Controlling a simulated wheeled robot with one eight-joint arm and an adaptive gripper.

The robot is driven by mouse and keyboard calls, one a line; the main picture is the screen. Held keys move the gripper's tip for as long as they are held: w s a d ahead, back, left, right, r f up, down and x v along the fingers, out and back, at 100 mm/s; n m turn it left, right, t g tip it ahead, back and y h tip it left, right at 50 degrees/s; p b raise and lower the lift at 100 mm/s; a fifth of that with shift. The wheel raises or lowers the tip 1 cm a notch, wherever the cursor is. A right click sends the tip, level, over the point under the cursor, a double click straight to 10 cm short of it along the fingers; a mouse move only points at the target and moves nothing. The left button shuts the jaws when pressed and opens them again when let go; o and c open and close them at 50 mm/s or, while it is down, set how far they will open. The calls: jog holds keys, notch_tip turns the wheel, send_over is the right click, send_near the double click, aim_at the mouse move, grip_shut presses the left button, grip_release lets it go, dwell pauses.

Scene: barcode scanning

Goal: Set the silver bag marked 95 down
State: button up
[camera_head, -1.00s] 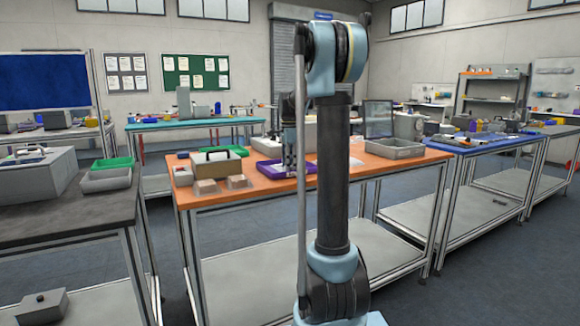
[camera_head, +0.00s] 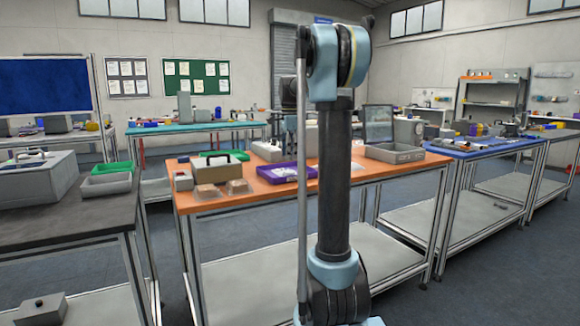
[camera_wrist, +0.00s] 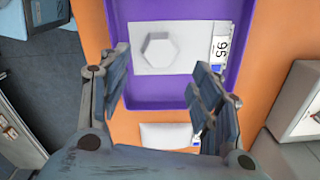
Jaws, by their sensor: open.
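The silver bag marked 95 (camera_wrist: 192,40) lies flat in the purple tray (camera_wrist: 170,9) in the wrist view. It has a raised hexagonal shape under its surface, and its label is at the right end. My gripper (camera_wrist: 163,62) is open above the tray, with its fingers apart to either side of the bag's near part and nothing held. In the head view the purple tray (camera_head: 272,174) is on the orange table, partly hidden by my arm. My gripper cannot be made out there.
On the orange table (camera_head: 250,200), clear packs (camera_head: 208,190) and a handled box (camera_head: 222,172) stand left of the tray. Another pale packet (camera_wrist: 165,134) lies just outside the tray in the wrist view.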

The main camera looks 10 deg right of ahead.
jog(key=shift+r, duration=2.7)
jog(key=s+f+n+t, duration=0.1)
jog(key=s+f+n, duration=0.4)
jog(key=s, duration=0.6)
jog(key=s+f+n, duration=0.4)
jog(key=s+f, duration=0.3)
jog(key=s, duration=0.4)
jog(key=s+f+n+t, duration=0.1)
jog(key=s+f+n, duration=0.3)
jog(key=s+f, duration=0.5)
jog(key=s+f+n, duration=0.4)
jog(key=s+f, duration=0.5)
jog(key=s, duration=0.1)
jog(key=shift+s+a+n, duration=0.15)
jog(key=shift+a+n, duration=0.1)
jog(key=shift+n, duration=0.05)
